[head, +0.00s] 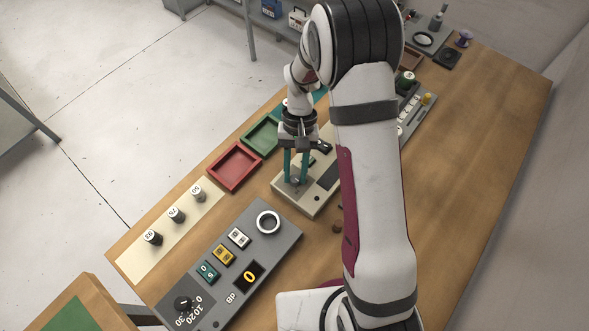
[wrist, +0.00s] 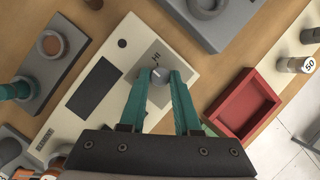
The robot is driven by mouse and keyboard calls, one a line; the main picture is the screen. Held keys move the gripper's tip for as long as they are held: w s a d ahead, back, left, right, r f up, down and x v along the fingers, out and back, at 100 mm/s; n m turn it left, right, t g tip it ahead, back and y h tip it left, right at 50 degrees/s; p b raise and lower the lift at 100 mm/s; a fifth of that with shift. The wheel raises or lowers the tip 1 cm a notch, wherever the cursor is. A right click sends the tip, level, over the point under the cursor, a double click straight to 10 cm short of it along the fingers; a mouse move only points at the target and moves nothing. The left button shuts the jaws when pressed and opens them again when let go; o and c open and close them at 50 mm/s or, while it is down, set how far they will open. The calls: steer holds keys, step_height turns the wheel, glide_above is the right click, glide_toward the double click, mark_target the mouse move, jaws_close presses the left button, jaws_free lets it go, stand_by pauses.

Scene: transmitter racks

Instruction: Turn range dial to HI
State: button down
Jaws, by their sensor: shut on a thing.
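The beige instrument (head: 315,203) lies on the wooden bench and fills the middle of the wrist view (wrist: 188,60). The small grey range dial (wrist: 160,76) sits near one end of its face, with a light pointer mark on it. A printed HI label (wrist: 156,57) is just above the dial in the wrist view; other labels are too small or hidden to read. My gripper (head: 296,180) points down with a teal finger on each side of the dial, shut on it. In the wrist view the gripper (wrist: 160,80) hides part of the panel around the dial.
A red tray (head: 235,168) and a green tray (head: 262,134) stand left of the instrument. A grey control box (head: 283,241) with a ring and labelled blocks is nearer the front. Several numbered weights, one marked 50 (head: 198,192), stand on a pale strip.

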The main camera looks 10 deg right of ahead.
steer(key=m+y, duration=0.1)
steer(key=m, duration=0.3)
steer(key=shift+s+d+t+y, duration=0.1)
steer(key=shift+d+t+y, duration=0.05)
steer(key=shift+t+y, duration=0.2)
steer(key=shift+m+t+y, duration=0.45)
steer(key=shift+m, duration=1.35)
steer(key=shift+s, duration=0.1)
steer(key=c, duration=0.6)
jaws_free()
steer(key=v, duration=1.5)
steer(key=shift+d+r, duration=0.2)
steer(key=shift+r, duration=0.2)
